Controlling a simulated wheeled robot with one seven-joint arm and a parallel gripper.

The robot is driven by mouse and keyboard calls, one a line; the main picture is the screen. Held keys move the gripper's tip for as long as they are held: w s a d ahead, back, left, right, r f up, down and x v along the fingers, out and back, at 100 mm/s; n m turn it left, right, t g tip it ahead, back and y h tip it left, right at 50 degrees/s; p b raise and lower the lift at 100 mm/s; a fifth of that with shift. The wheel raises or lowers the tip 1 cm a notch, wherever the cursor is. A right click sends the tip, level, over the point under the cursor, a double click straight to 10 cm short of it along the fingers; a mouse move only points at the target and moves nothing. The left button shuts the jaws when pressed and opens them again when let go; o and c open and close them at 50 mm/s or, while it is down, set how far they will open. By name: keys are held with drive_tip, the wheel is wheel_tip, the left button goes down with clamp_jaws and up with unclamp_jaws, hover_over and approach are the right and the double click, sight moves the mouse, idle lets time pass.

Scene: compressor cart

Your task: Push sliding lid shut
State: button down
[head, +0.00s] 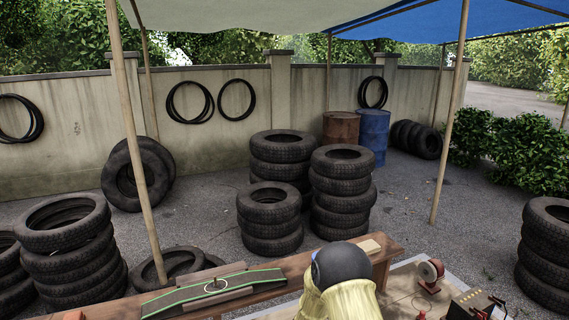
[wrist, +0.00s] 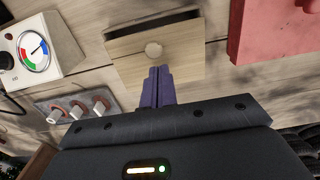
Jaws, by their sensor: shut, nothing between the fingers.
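A pale wooden box (wrist: 194,16) lies in the upper middle of the wrist view. A dark gap shows along the far edge of the lid, so the lid is partly open. My gripper (wrist: 159,70) has its two purple fingers together, with nothing between them. In the head view my arm hides part of the workbench, and I cannot make out the box there.
In the wrist view, a white gauge box (wrist: 12,68) and a grey panel with pegs (wrist: 62,108) lie left. A red box (wrist: 275,28) lies right. In the head view, a green-edged tray (head: 180,294) lies on the bench, with tyre stacks (head: 342,190) behind.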

drive_tip(key=shift+f+b, duration=0.75)
drive_tip(key=shift+f, duration=0.2)
idle(0.4)
drive_tip(key=shift+s+f, duration=0.15)
drive_tip(key=shift+s, duration=0.1)
drive_tip(key=shift+s+d, duration=0.25)
drive_tip(key=shift+s, duration=0.35)
drive_tip(key=shift+w+a+f, duration=0.1)
drive_tip(key=shift+w+a, duration=0.1)
drive_tip(key=shift+w, duration=0.4)
idle(0.4)
drive_tip(key=shift+w+r+p, duration=0.25)
drive_tip(key=shift+r+p, duration=0.25)
drive_tip(key=shift+r, duration=0.35)
drive_tip(key=shift+r+p, duration=1.75)
drive_tip(key=shift+r, duration=1.1)
